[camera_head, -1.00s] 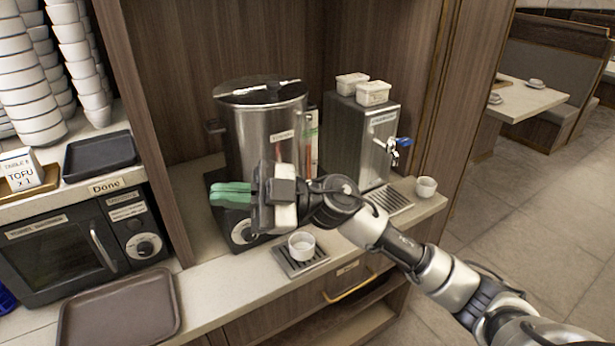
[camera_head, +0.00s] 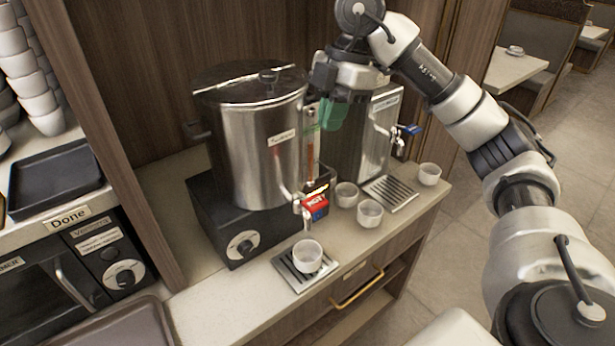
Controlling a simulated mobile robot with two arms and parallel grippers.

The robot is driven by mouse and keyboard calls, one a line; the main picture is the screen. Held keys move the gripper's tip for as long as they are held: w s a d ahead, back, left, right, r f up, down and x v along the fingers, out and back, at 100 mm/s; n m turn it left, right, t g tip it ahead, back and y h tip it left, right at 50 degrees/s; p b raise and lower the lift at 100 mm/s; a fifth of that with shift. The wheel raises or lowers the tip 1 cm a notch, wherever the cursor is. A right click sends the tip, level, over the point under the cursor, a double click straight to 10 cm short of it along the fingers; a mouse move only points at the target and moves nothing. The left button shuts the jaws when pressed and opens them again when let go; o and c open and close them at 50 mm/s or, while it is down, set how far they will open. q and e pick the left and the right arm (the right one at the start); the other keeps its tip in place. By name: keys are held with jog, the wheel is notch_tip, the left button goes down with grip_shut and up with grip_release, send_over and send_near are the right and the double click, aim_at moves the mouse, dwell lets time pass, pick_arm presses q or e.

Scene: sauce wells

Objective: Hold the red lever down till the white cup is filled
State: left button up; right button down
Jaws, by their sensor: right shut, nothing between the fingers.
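The red lever (camera_head: 316,209) sits on the tap at the front right of the large steel urn (camera_head: 252,150). A white cup (camera_head: 307,257) stands upright on the metal drip tray (camera_head: 289,275) below that tap. The level inside it is too small to tell. My right gripper (camera_head: 331,116), with green fingers, is shut and empty. It points down in front of the second steel dispenser (camera_head: 378,138), above and behind the red lever and apart from it in the picture. My left gripper is not in view.
Two more white cups (camera_head: 346,194) (camera_head: 370,213) stand right of the lever. Another cup (camera_head: 429,174) stands near the counter's right end, beside a second drip tray (camera_head: 390,193). The second dispenser has a blue lever (camera_head: 409,130). The front counter strip (camera_head: 225,300) is clear.

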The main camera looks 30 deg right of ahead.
jog(key=s, duration=0.1)
jog(key=p, duration=0.1)
send_near(313, 200)
jog(key=p+x, duration=0.2)
jog(key=x, duration=0.3)
jog(key=shift+s+a+f, duration=0.15)
jog(key=shift+a, duration=0.15)
jog(key=shift+f, duration=0.8)
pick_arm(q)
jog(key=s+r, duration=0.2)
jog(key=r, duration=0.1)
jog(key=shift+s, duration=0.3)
